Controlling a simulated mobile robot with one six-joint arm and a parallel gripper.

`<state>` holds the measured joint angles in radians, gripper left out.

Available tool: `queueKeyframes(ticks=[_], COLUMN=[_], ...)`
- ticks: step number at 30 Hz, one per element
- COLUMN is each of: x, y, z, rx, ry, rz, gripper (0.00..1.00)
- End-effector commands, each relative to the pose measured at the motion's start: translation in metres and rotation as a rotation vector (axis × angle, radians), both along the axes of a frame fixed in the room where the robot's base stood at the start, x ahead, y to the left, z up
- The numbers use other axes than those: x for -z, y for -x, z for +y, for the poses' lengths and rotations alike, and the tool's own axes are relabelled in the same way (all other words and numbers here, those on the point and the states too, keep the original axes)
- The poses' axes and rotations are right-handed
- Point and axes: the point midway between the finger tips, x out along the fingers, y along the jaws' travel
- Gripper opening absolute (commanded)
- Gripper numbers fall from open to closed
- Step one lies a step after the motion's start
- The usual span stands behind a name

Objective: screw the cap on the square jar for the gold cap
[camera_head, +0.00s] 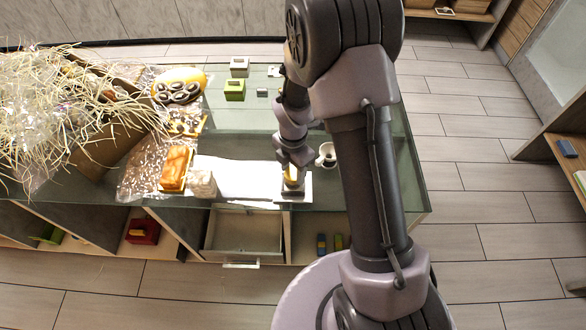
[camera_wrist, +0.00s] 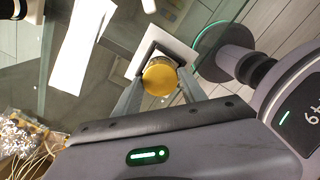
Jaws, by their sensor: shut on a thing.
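My gripper (camera_head: 291,172) points down over the front part of the glass-topped counter. It is shut on the round gold cap, whose face shows between my two fingers in the wrist view (camera_wrist: 160,77). The cap also shows as a small yellow patch in the head view (camera_head: 291,179). A dark shape (camera_head: 292,193) lies just below the cap, on a white square mat (camera_head: 304,194). The square jar cannot be made out clearly, as the cap and fingers cover that spot. I cannot tell whether the cap touches a jar or sits straight on it.
A white sheet (camera_head: 240,180) lies left of the mat. A white cup (camera_head: 327,155) stands close on the right. An orange packet (camera_head: 175,168) and a basket (camera_head: 105,145) with straw are at left. A drawer (camera_head: 243,238) stands open below the front edge.

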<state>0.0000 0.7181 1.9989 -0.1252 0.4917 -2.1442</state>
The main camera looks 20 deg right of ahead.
Motion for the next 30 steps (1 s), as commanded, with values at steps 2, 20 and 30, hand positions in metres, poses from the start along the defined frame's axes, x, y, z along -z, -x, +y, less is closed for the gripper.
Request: queueKeyframes(ticks=[2, 20, 30], x=[0.0022, 0.0016, 0.0026], y=[-0.0006, -0.0002, -0.0007], z=[-0.0001, 0.0000, -0.0001], rx=[0.118, 0.697, 0.885], ry=[0.000, 0.000, -0.001], rz=[-0.002, -0.001, -0.003], gripper=[0.00, 0.00, 0.00])
